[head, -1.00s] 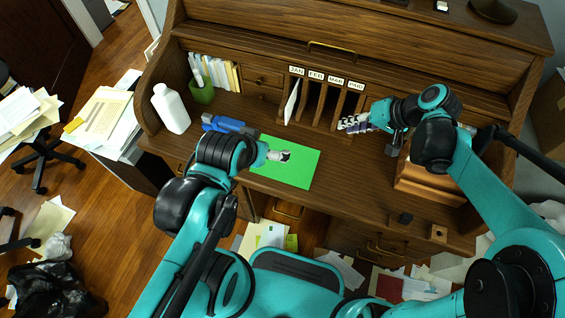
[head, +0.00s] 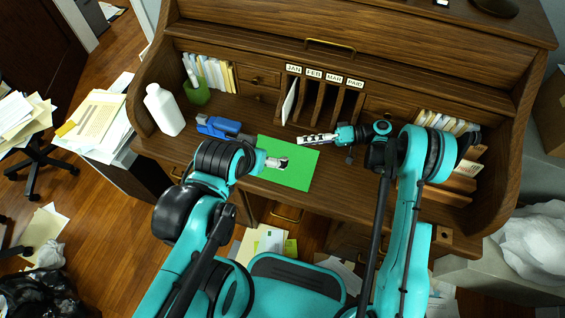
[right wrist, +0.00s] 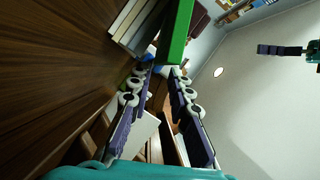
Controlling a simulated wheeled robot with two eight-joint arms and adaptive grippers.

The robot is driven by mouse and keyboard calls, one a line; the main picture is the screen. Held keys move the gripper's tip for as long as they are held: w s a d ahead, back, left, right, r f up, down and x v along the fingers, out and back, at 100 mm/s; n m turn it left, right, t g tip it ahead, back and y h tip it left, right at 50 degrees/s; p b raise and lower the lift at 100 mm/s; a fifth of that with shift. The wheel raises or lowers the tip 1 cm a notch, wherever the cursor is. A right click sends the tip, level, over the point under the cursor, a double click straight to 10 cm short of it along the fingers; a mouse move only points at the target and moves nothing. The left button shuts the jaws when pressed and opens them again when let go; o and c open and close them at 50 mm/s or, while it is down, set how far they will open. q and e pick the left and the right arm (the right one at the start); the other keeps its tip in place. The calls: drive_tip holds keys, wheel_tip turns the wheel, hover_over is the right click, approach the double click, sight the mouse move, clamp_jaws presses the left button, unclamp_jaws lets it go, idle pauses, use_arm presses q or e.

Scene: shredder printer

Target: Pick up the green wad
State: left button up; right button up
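No crumpled green wad can be made out in the head view. A flat bright green sheet or pad (head: 289,178) lies on the desk. My right gripper (head: 303,141) points left over the pad's back edge. In the right wrist view its fingers (right wrist: 162,72) stand apart with nothing between the tips. A long green shape (right wrist: 180,32) shows there just past the tips; I cannot tell which green thing it is. My left gripper (head: 284,163) is low over the pad; its fingers are too small to read, and I cannot tell if it touches.
A blue stapler-like thing (head: 222,128) lies left of the pad. A white bottle (head: 163,110) and green cup (head: 196,92) stand further left. Labelled slots (head: 322,101) are behind the pad, one with white paper (head: 290,101). Papers lie on the floor below.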

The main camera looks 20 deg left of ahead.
sight(287, 143)
drive_tip(key=b+x, duration=0.2)
drive_tip(key=x, duration=0.4)
drive_tip(key=shift+a+f, duration=0.15)
drive_tip(key=shift+a, duration=0.05)
clamp_jaws()
